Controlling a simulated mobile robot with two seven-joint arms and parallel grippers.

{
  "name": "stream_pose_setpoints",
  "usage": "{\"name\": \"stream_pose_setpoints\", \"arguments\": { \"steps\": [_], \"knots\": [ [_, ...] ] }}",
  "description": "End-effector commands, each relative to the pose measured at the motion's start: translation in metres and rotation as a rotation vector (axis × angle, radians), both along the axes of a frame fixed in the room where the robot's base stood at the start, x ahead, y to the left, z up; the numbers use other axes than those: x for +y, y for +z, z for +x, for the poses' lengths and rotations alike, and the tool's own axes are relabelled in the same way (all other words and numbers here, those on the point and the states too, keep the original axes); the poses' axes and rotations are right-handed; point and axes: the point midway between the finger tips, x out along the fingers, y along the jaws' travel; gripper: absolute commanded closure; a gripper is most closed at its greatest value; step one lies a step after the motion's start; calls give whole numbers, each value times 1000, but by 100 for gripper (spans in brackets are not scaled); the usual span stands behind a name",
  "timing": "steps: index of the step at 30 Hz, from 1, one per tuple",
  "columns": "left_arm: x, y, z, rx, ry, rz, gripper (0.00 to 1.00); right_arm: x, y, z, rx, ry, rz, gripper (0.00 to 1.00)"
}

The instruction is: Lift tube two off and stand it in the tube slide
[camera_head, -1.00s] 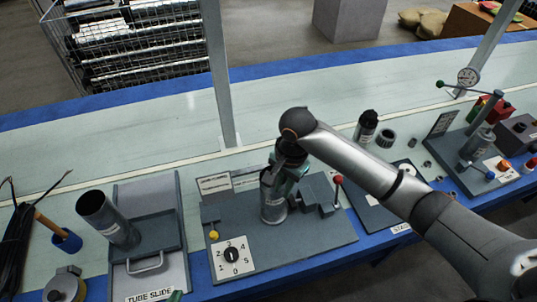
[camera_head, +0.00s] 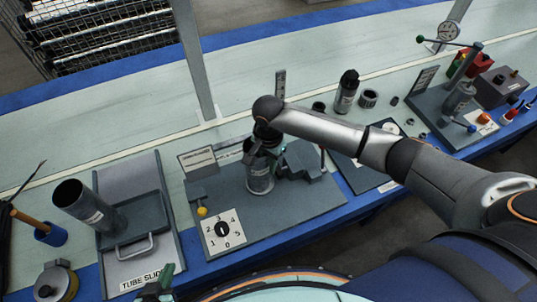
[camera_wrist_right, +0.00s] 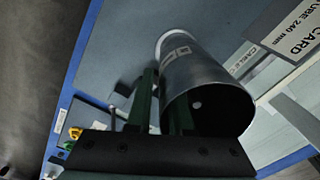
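A grey metal tube (camera_head: 260,181) with a white label stands upright on the grey fixture plate (camera_head: 300,212); I cannot read its number. My right gripper (camera_head: 258,157) is at its top. In the right wrist view, the tube's open end (camera_wrist_right: 212,112) faces the camera. The right gripper's green fingers (camera_wrist_right: 160,100) are apart at the left side of the rim, one outside the wall and one overlapping the mouth; contact is unclear. My left gripper (camera_head: 160,284) shows partly at the bottom edge.
A dial plate (camera_head: 222,229) and a yellow knob (camera_head: 202,211) are at the fixture's front left. A grey block (camera_head: 308,162) stands close right of the tube. A metal post (camera_head: 196,60) rises behind.

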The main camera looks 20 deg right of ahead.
Motion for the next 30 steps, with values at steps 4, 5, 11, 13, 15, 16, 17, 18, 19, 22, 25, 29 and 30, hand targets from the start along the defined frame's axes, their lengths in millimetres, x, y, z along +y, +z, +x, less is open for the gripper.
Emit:
{"name": "stream_pose_setpoints", "arguments": {
  "steps": [4,5,11,13,15,16,17,18,19,22,25,29,30],
  "knots": [
    [0,-2,0,0,0,0,100,0,-11,0,0,0,0,81],
    [0,-2,0,0,0,0,100,0,-12,0,0,0,0,81],
    [0,-2,0,0,0,0,100,0,-13,0,0,1,0,81],
    [0,-2,0,-1,0,0,100,0,-13,0,0,1,0,81],
    [0,-2,0,-1,0,0,100,0,-13,0,0,1,0,85],
    [0,-2,0,-1,0,0,100,0,-13,0,0,1,0,88],
    [0,-2,0,-1,0,0,100,0,-13,0,0,1,0,92],
    [0,-2,0,-1,0,0,100,0,-13,0,0,1,0,96],
    [0,-2,0,-1,0,0,100,0,-13,0,0,1,0,100],
    [0,-2,0,-1,0,0,100,0,-13,0,0,1,0,100],
    [0,-2,1,-1,0,0,100,0,-13,0,0,1,0,100],
    [0,-2,1,-1,0,0,100,0,-13,0,0,1,0,100],
    [0,-2,1,-1,0,0,100,0,-13,0,0,1,0,100]
  ]
}}
